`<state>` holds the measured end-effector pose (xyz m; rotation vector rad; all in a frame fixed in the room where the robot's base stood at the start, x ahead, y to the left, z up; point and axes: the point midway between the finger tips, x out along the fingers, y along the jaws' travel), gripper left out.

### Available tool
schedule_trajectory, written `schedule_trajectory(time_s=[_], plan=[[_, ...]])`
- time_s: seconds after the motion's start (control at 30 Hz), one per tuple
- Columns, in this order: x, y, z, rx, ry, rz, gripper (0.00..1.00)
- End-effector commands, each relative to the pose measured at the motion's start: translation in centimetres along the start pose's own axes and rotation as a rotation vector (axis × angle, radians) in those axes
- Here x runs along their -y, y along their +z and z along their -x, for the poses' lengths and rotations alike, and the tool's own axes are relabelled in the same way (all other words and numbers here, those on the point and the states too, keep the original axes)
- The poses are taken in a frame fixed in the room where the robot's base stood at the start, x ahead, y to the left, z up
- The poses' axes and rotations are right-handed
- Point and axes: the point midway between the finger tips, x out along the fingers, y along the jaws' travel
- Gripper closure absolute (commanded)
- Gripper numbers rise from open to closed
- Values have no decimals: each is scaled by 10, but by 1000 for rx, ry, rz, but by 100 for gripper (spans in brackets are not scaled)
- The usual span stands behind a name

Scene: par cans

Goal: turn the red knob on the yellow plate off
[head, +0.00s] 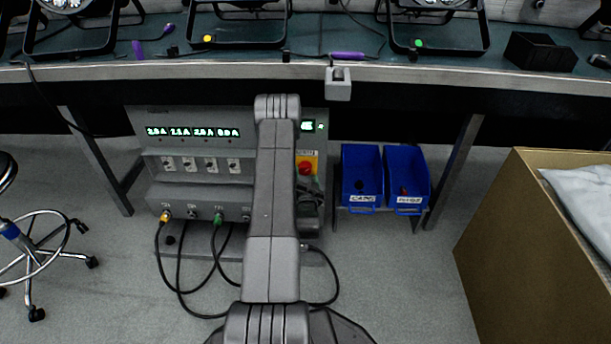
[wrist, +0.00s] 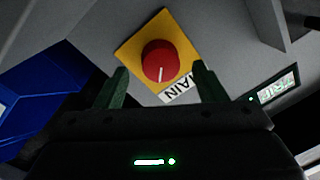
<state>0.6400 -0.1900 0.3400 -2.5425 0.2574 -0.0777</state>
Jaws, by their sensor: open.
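The red knob (wrist: 160,61) sits on the yellow plate (wrist: 129,49) in the wrist view, with a white pointer line on its face. A white label reading "MAIN" (wrist: 181,88) is at the plate's edge. The knob (head: 305,168) and plate (head: 312,157) also show in the head view, partly hidden by my arm, on the front of a grey power unit. My gripper (wrist: 160,80) is open, its two green fingers apart, one on each side below the knob in the picture. The knob is not between the fingertips; the gap in depth is hard to tell.
The grey unit (head: 150,145) has lit displays, several switches and plugged cables below. Two blue bins (head: 361,165) stand right of it. A bench (head: 400,73) overhangs the unit. A cardboard box (head: 500,230) stands at right, a stool (head: 35,240) at left.

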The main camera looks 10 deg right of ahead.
Motion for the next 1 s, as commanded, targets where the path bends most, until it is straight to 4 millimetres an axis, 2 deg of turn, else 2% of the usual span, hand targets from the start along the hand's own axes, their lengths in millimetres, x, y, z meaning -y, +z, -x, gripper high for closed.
schedule_trajectory(time_s=[0.03,0.2,0.53,0.57,0.7,0.8,1.0], plan=[[-1,1,-8,-2,-2,0,36],[0,1,-24,-1,-1,0,36],[0,0,-27,1,1,0,36],[0,0,-27,1,0,0,38],[0,0,-27,0,0,0,65],[0,0,-27,0,0,0,81],[0,0,-27,1,1,11,80]])
